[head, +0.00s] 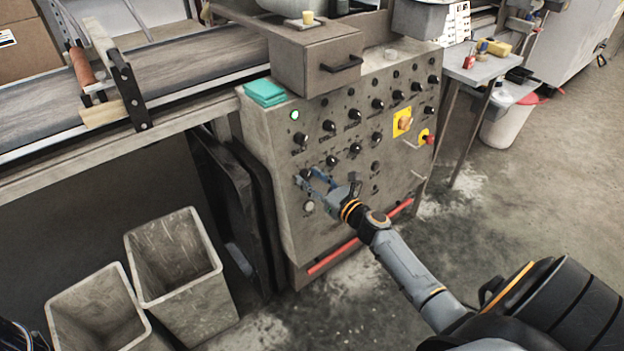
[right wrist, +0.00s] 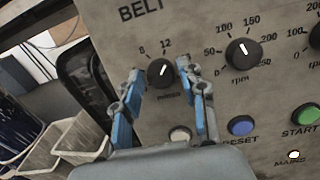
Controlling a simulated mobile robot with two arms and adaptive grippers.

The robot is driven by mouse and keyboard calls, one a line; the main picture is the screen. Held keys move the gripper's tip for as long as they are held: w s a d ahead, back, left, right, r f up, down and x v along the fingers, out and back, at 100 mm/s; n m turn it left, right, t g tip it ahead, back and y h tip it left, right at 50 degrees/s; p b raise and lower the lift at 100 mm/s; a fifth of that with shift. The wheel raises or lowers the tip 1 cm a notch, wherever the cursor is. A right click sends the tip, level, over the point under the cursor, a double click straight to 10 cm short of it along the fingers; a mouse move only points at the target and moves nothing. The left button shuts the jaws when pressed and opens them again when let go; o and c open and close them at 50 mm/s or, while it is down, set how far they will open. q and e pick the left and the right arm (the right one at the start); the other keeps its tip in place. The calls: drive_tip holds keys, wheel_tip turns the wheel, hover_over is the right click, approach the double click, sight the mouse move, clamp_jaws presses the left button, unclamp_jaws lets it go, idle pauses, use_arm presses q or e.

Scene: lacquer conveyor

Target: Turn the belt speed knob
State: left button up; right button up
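The belt speed knob (right wrist: 161,72) is a round black knob with a white pointer line, under the "BELT" lettering, with 8 and 12 on its scale. Its pointer tilts a little right of straight up. In the head view the right gripper (head: 309,181) is at the lower left of the control panel (head: 345,215) and partly covers that knob. My left gripper is not in view.
Another black knob (right wrist: 243,53) sits to the right, above a blue button (right wrist: 242,125) and a green start button (right wrist: 306,114). A pale button (right wrist: 180,134) is below the belt knob. A drawer (head: 318,65) juts out above the panel. Grey bins (head: 185,300) stand left.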

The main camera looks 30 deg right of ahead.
clamp_jaws()
drive_tip(key=shift+n, duration=0.3)
